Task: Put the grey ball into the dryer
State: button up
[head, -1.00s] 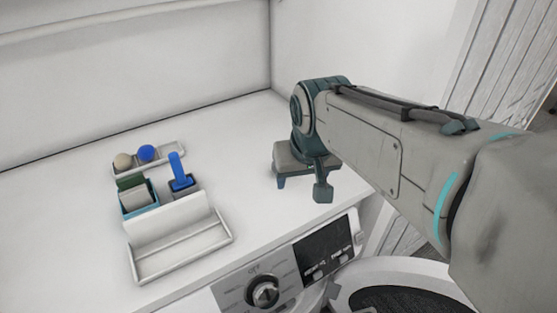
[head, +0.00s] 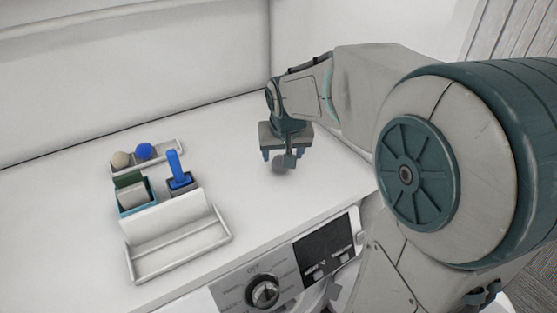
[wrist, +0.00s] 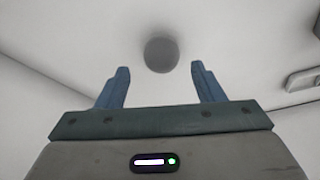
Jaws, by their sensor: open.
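The grey ball (head: 279,168) rests on the white top of the dryer, partly hidden by my gripper in the head view. In the wrist view the grey ball (wrist: 161,55) lies ahead of the gap between my fingertips, roughly centred. My gripper (head: 284,156) is open and empty, with its two blue fingers apart; they also show in the wrist view (wrist: 160,78). The dryer (head: 265,291) shows its control panel with a knob and dark display at the front. Its door and opening are mostly hidden behind my arm.
A white tray (head: 185,255) stands at the left, with a blue-handled item (head: 176,167) and a teal box (head: 134,193) behind it. A further tray holds a beige ball (head: 121,160) and a blue ball (head: 144,151). White walls bound the back. The surface around the grey ball is clear.

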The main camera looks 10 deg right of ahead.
aim_at(280, 158)
jog(key=shift+p+x, duration=0.6)
jog(key=shift+x, duration=2.05)
jog(key=shift+w+a, duration=0.1)
jog(key=shift+r, duration=0.1)
jog(key=c, duration=1.1)
jog(key=shift+c, duration=0.2)
jog(key=shift+r, duration=0.45)
jog(key=r, duration=0.1)
jog(key=d+r+b, duration=0.1)
jog(key=r, duration=0.1)
jog(key=shift+r, duration=0.35)
jog(key=s+d+r+b, duration=0.1)
jog(key=s+d+r, duration=0.5)
jog(key=d, duration=0.3)
jog(key=shift+r+b, duration=0.2)
jog(key=shift+b, duration=0.2)
